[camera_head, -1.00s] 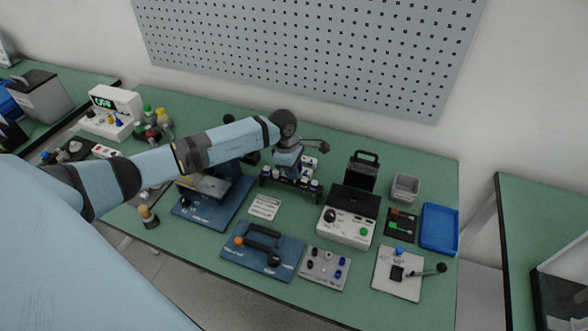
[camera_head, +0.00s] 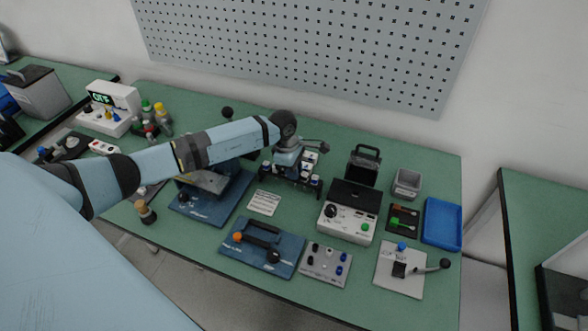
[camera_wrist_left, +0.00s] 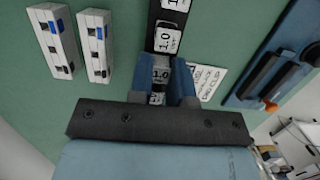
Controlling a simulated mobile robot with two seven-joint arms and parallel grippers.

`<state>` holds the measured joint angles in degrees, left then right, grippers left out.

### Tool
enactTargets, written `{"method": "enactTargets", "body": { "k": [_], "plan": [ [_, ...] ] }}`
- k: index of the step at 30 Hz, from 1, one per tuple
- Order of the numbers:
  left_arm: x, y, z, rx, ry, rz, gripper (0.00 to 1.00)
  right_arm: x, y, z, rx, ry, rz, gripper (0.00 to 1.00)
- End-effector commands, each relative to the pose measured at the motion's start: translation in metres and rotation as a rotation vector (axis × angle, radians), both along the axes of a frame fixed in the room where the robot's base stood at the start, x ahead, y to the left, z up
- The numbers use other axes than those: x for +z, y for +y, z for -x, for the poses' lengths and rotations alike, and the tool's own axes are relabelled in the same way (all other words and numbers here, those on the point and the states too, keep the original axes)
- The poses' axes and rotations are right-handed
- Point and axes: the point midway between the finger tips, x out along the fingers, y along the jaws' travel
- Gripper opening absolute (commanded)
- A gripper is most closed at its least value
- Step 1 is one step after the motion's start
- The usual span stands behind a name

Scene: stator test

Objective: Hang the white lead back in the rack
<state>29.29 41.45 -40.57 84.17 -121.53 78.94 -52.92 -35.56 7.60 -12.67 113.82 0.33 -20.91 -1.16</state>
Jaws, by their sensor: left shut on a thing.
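The rack (camera_head: 290,186) is a dark bar with several small pale labels, standing mid-table. In the left wrist view, part of it shows as a black strip (camera_wrist_left: 153,45) with white "1.0" labels. My left gripper (camera_head: 287,164) is over the rack, pointing down. In the left wrist view, its two blue fingers (camera_wrist_left: 162,80) stand close on either side of a "1.0" label. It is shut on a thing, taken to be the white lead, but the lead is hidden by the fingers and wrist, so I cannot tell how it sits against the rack. My right gripper is out of view.
Two white blocks with blue parts (camera_wrist_left: 96,45) lie beside the rack. A white instrument (camera_head: 346,222), a blue board with a black handle (camera_head: 235,252) and a label card (camera_head: 264,203) are nearby. A grey bin (camera_head: 406,184) and blue tray (camera_head: 441,224) stand at the right.

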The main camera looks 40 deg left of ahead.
Motion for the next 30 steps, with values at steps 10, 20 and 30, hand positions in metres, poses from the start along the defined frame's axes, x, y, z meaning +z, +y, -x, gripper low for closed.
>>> {"method": "enactTargets", "body": {
  "k": [10,20,30],
  "plan": [
    [-0.001,0.0,0.0,0.0,0.0,0.0,0.32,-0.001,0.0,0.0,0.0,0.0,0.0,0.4],
    [-0.002,0.0,0.0,0.0,0.0,0.0,0.48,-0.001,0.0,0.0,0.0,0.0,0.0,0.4],
    [0.036,0.009,0.001,-0.001,-0.006,-0.002,0.48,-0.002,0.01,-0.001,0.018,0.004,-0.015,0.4]
  ]
}}
